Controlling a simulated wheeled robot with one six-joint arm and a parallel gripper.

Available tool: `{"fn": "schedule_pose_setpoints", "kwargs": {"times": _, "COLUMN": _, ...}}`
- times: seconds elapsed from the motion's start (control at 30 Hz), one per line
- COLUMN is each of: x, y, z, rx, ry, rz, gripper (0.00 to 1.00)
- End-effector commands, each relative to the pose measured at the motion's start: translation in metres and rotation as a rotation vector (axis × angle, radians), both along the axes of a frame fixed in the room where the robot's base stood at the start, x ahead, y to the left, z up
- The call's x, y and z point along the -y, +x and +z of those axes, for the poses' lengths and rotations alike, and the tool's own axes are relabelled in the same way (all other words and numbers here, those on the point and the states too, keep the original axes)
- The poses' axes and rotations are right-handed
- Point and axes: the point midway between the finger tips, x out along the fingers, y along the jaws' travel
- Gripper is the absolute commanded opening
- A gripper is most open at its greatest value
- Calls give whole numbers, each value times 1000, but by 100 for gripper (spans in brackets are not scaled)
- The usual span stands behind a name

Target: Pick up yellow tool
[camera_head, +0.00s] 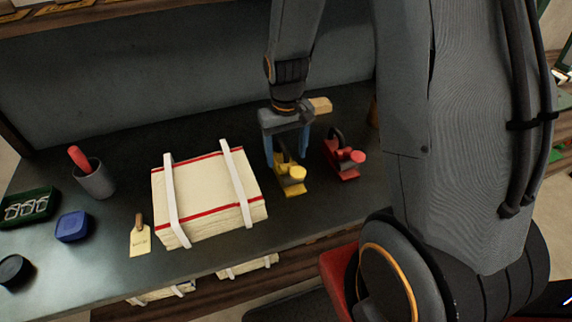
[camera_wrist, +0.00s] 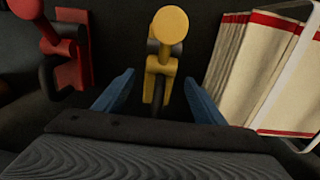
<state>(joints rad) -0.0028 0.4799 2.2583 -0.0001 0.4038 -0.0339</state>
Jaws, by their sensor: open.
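The yellow tool (camera_head: 291,176) stands on the dark table in the head view, just right of the bundled cloth stack. It has a round yellow knob and a dark curved handle. My gripper (camera_head: 287,160) points down over it, with one blue finger on each side of its handle. In the wrist view the yellow tool (camera_wrist: 163,55) lies between the two blue fingers of my open gripper (camera_wrist: 158,98), with visible gaps on both sides. The lower part of its dark handle is partly hidden behind my gripper body.
A similar red tool (camera_head: 345,157) stands close on the right; it also shows in the wrist view (camera_wrist: 66,45). The strapped cloth stack (camera_head: 205,190) is on the left. A wooden block (camera_head: 320,105) lies behind. A grey cup (camera_head: 95,180) and blue container (camera_head: 72,227) stand farther left.

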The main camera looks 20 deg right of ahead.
Motion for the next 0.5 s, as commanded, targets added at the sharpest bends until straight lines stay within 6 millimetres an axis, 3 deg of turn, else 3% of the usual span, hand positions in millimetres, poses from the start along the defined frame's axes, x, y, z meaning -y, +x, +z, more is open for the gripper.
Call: {"fn": "schedule_pose_setpoints", "kwargs": {"times": 0.5, "x": 1, "y": 4, "z": -47, "rx": -1, "ry": 0, "rz": -4, "gripper": 64}}
